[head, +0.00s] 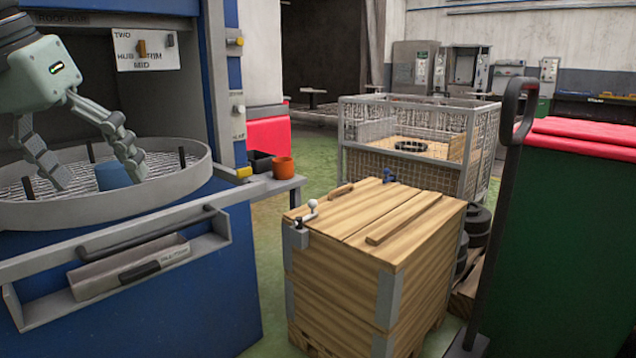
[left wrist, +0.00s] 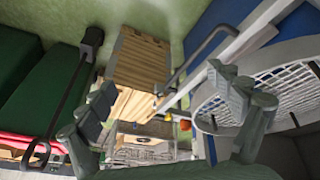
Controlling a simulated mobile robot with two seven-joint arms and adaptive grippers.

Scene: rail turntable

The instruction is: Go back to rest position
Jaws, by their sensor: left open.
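My left gripper (head: 98,178) comes in from the left in the head view. Its two fingers are spread wide and point down over the round rail turntable (head: 180,195) with its mesh floor. A blue piece (head: 113,175) sits on the mesh and shows between the fingers; I cannot tell how far apart they are in depth. In the left wrist view the gripper (left wrist: 160,85) is open with nothing between its fingers, and the turntable mesh (left wrist: 285,90) lies to the right. My right gripper is in neither view.
A blue cabinet (head: 150,290) carries the turntable. An orange cup (head: 284,167) stands on a side shelf. A wooden crate (head: 350,270) stands at centre, a wire cage (head: 420,115) behind it. A green bin with red top (head: 570,230) is at right. Green floor (head: 268,250) shows between.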

